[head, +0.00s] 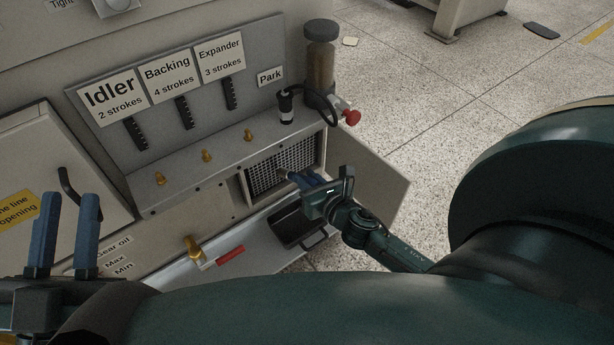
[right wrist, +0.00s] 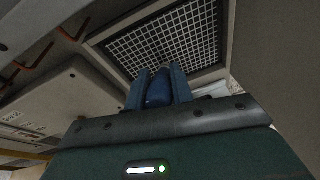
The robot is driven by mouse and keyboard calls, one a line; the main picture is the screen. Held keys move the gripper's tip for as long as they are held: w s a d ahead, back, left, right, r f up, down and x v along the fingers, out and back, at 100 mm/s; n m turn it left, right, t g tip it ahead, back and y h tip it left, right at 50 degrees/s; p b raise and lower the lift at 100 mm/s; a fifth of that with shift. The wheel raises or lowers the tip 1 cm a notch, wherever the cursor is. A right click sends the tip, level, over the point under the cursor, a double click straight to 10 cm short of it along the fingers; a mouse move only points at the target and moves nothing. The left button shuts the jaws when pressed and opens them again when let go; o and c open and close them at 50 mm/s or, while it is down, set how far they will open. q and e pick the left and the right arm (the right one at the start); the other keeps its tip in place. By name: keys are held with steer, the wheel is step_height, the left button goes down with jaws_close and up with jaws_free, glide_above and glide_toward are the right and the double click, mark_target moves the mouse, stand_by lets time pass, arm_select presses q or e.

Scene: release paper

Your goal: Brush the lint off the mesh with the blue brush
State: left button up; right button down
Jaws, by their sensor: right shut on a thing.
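The mesh (head: 262,178) is a pale grid in a recessed frame low on the machine; it fills the upper middle of the right wrist view (right wrist: 165,38). My right gripper (head: 298,178) is in front of the mesh's lower right part. It is shut on the blue brush (right wrist: 158,88), whose blue body shows between the fingers, pointing at the mesh. I cannot tell whether its tip touches the mesh. No lint can be made out at this size. My left gripper (head: 66,202) is open and empty at the far left, away from the mesh.
An open panel (head: 375,190) stands right of the mesh. A black tray (head: 290,228) lies below it, near a red-handled item (head: 230,255) and a brass tap (head: 193,248). Brass fittings (head: 207,156) line the ledge above. A red knob (head: 352,117) juts out at upper right.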

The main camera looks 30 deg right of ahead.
steer(key=shift+s+d+b, duration=0.2)
steer(key=shift+s+b, duration=0.1)
steer(key=shift+s, duration=2.45)
steer(key=s, duration=0.2)
steer(key=shift+s+d+b, duration=0.15)
steer(key=shift+s+b, duration=0.2)
steer(key=shift+s, duration=0.05)
